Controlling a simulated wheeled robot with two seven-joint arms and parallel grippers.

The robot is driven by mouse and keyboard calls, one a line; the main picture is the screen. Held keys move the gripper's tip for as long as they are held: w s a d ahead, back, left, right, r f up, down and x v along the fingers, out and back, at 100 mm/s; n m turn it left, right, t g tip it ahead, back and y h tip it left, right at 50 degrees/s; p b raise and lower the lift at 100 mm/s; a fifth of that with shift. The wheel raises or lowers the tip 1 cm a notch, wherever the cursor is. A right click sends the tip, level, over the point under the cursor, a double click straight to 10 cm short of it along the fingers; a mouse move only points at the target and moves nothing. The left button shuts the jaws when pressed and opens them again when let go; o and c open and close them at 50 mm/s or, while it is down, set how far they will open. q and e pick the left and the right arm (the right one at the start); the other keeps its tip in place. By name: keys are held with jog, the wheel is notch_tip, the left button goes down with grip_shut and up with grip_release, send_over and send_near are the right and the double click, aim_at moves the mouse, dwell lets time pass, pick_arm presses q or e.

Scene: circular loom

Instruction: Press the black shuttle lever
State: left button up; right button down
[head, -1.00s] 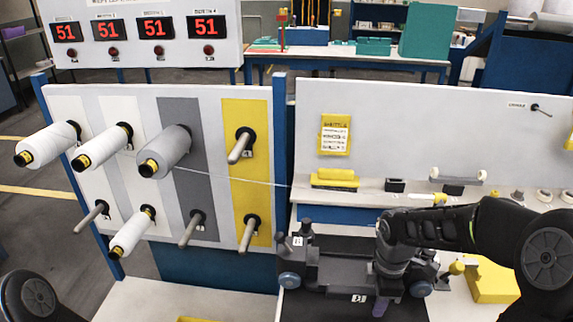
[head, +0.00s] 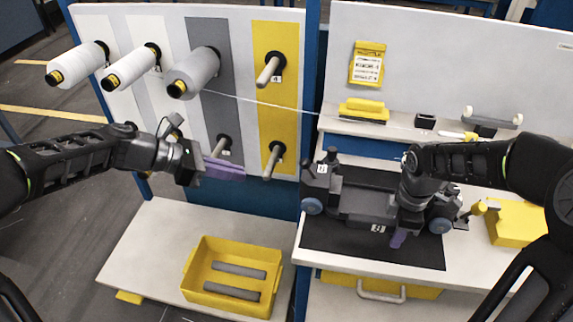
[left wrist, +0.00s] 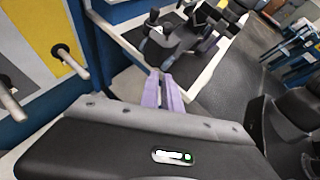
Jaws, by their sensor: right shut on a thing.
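The dark grey shuttle (head: 365,204) with blue-grey wheels lies on a black mat (head: 340,240) on the right-hand bench. A black upright piece, which may be the lever, stands at its left end (head: 324,172). My right gripper (head: 398,238) points down at the shuttle's right part and is shut on it; the arm hides much of the grip. My left gripper (head: 225,168) is in front of the peg panel, left of the shuttle and apart from it. Its purple fingers lie close together, empty, and show in the left wrist view (left wrist: 165,92), with the shuttle beyond.
The peg panel (head: 190,120) carries white and grey spools and bare pegs (head: 272,160). A thread runs right from the grey spool (head: 195,72). A yellow bin (head: 190,270) with grey bars stands on the lower left bench. A yellow block (head: 518,222) is right of the shuttle.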

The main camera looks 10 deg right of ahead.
pick_arm(q)
notch_tip(320, 180, up, 2)
jog(key=shift+r, duration=0.15)
grip_shut()
pick_arm(e)
jog(key=shift+s+a+f, duration=0.1)
jog(key=shift+s+f, duration=0.1)
jog(key=shift+f, duration=0.05)
pick_arm(q)
send_near(305, 164)
jog(key=w+d+f, duration=0.1)
jog(key=d+f, duration=0.3)
jog(key=f, duration=0.1)
jog(key=shift+f, duration=0.3)
jog(key=shift+d, duration=0.1)
